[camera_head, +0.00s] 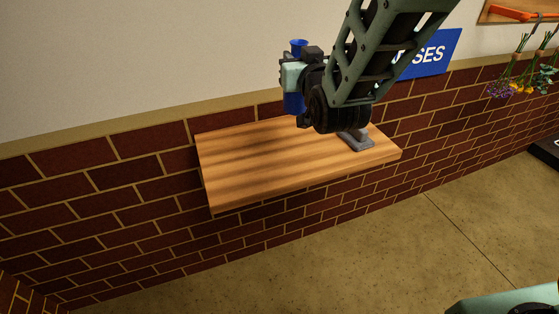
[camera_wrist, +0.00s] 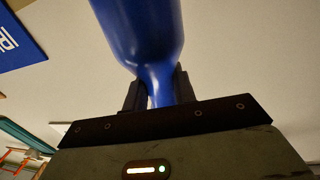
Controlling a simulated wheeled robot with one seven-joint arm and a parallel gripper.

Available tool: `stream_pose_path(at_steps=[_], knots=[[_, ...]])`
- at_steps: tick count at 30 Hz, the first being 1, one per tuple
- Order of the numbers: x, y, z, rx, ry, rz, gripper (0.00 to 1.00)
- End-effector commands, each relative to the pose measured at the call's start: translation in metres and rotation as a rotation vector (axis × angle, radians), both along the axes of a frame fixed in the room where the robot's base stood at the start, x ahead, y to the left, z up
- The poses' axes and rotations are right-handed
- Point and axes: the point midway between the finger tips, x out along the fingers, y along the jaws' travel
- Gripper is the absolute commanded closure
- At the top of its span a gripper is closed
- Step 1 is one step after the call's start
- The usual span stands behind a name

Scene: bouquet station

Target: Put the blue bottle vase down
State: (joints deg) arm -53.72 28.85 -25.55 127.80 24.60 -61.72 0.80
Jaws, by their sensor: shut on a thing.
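The blue bottle vase (camera_head: 294,102) shows in the head view at the back of the wooden shelf (camera_head: 240,165), partly hidden by my gripper (camera_head: 292,78). Its flared top stands above the gripper and its body shows below it. The vase looks about upright. I cannot tell whether its base touches the shelf. In the wrist view the vase (camera_wrist: 140,28) fills the upper middle, and my gripper (camera_wrist: 158,88) is shut on its narrow neck, one finger on each side.
A grey stand-like piece (camera_head: 356,141) is on the shelf's right part, under my arm. The shelf's left and middle are bare. A blue sign (camera_head: 430,55) is on the wall behind. Flower bunches (camera_head: 520,85) hang at the far right.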

Motion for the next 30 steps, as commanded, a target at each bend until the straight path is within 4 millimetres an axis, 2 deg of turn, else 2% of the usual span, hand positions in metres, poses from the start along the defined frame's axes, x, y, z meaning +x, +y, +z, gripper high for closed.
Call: stream_pose_path(at_steps=[1,6,12,16,24,30], knots=[[-0.008,0.016,-0.012,0.006,-0.006,0.021,1.0],[-0.029,0.053,-0.016,0.005,-0.004,0.068,1.0],[-0.047,0.077,-0.017,0.002,-0.003,0.105,1.0],[-0.051,0.083,-0.024,-0.001,-0.001,0.113,1.0],[-0.052,0.083,-0.069,-0.005,0.0,0.114,1.0],[-0.051,0.083,-0.083,-0.002,-0.001,0.114,1.0]])
